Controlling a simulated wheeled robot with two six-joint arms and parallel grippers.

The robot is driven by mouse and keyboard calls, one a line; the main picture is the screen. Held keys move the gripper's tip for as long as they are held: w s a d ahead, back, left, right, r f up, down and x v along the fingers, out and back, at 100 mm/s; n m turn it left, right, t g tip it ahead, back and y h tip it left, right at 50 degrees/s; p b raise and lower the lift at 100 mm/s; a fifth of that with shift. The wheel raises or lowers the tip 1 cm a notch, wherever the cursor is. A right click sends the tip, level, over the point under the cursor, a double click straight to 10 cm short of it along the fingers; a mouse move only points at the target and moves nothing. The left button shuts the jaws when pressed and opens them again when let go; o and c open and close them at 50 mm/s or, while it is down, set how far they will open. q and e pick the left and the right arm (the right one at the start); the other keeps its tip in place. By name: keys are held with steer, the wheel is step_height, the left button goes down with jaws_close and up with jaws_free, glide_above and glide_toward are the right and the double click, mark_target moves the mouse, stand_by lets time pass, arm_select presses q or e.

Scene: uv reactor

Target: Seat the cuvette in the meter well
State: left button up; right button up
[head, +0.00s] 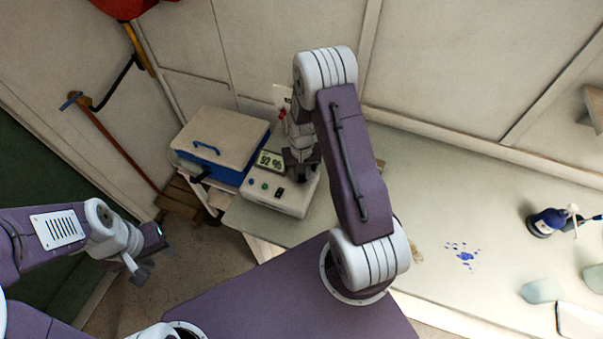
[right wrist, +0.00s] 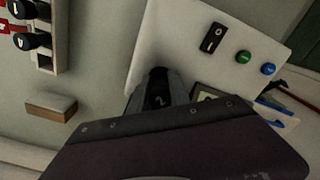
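The meter (head: 283,203) is a white box with a lit display and buttons at the left end of the bench. It also shows in the right wrist view (right wrist: 190,35). My right gripper (head: 301,168) is over the meter's right part, pointing down. In the right wrist view its grey fingers (right wrist: 160,95) are closed around a black-capped cuvette (right wrist: 157,92) with a pale mark on the cap. The cuvette's lower part and the well are hidden, so I cannot tell how deep it sits. My left gripper (head: 140,270) is away from the bench, over the floor; its opening is unclear.
A rack (right wrist: 47,45) with black-capped pieces and a small brown block (right wrist: 51,106) lie beside the meter. A blue bottle (head: 546,222) and blue spots (head: 463,256) are on the right bench. The middle bench is mostly clear.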

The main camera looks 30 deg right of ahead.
steer(key=o, duration=0.4)
steer(key=shift+o, duration=0.2)
steer(key=shift+r, duration=0.1)
step_height(320, 180, up, 8)
steer(key=shift+f+b, duration=0.1)
steer(key=shift+b, duration=0.95)
steer(key=shift+r, duration=0.55)
